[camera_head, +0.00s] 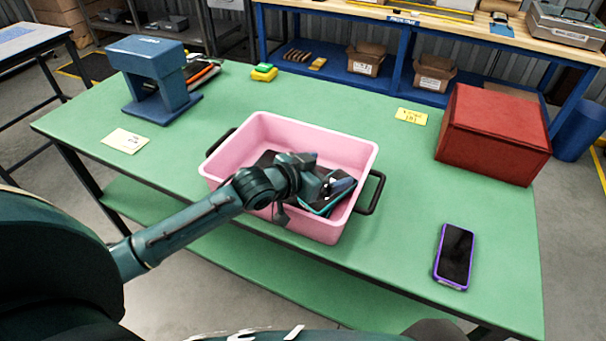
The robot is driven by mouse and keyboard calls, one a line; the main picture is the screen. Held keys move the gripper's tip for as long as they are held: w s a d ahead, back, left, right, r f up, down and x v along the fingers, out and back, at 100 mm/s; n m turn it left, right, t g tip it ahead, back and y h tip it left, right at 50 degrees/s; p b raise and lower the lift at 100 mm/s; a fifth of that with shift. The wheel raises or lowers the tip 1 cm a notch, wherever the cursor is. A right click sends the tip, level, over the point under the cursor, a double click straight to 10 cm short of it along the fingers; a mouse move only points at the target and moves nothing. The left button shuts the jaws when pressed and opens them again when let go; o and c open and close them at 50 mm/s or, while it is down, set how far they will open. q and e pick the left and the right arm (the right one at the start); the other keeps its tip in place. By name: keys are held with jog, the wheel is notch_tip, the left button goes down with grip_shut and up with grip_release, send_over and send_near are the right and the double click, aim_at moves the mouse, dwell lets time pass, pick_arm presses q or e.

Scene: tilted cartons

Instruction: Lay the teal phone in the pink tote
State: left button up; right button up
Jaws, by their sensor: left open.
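The pink tote (361,165) stands open on the green table, with black handles at its sides. The teal phone (322,209) is inside it toward the right, dark with a teal edge, and partly hidden by my gripper. I cannot tell whether it lies fully flat. My left gripper (338,187) is open inside the tote's outline, right at the phone; whether the fingers touch it is unclear. A dark item (264,160) also shows in the tote behind my arm, mostly hidden. My right gripper is not in view.
A purple-edged phone (455,256) lies on the green table (400,270) at the right. A red box (492,134) stands behind it. A blue stand (155,80), yellow notes (125,140) and small yellow and green blocks (264,72) are at the left and back.

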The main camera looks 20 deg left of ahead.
pick_arm(q)
jog(key=v, duration=1.2)
jog(key=shift+b, duration=0.3)
jog(key=shift+r, duration=0.1)
